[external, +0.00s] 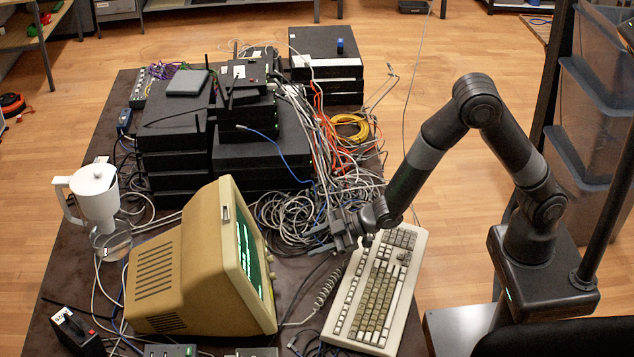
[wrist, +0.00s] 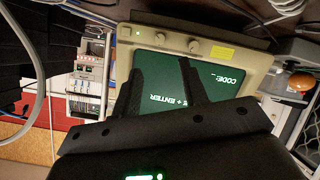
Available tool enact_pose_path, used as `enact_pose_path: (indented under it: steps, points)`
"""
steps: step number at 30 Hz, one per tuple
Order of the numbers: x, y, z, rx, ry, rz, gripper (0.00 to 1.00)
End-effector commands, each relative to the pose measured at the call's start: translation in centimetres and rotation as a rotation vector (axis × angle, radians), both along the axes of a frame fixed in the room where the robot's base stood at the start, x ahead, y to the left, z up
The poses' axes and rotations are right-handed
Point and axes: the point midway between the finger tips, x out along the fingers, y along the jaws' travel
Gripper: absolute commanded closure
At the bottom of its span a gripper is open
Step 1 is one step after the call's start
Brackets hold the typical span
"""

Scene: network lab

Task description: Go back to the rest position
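My gripper (external: 328,238) is over the table, just beyond the far left end of the beige keyboard (external: 375,290), and points left toward the old beige monitor (external: 190,270). In the wrist view my gripper (wrist: 163,72) shows two dark fingers apart, with nothing between them but the monitor's green-on-black screen (wrist: 170,95) behind. The screen text appears upside down there, with "CODE:" and "ENTER" readable. My arm is bent, with its elbow raised high above the right side of the table.
A tangle of grey cables (external: 290,215) lies close to my gripper. Stacked black network boxes (external: 260,150) stand behind it. A white jug (external: 95,190) is at the table's left. Clear plastic bins (external: 600,110) stand behind my base at right. Air above the keyboard is free.

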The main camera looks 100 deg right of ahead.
Motion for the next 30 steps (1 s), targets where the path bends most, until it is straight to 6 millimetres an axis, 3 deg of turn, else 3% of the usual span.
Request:
enact_pose_path:
  steps: [5,14,23,30]
  points:
    - [-0.2,-0.1,1.0,0.012,0.009,-0.011,0.6]
    - [-3.6,-0.1,7.9,0.105,0.11,-0.087,0.6]
    - [-9.9,0.2,14.6,0.202,0.235,-0.156,0.6]
    - [-16.5,0.7,18.9,0.265,0.336,-0.199,0.6]
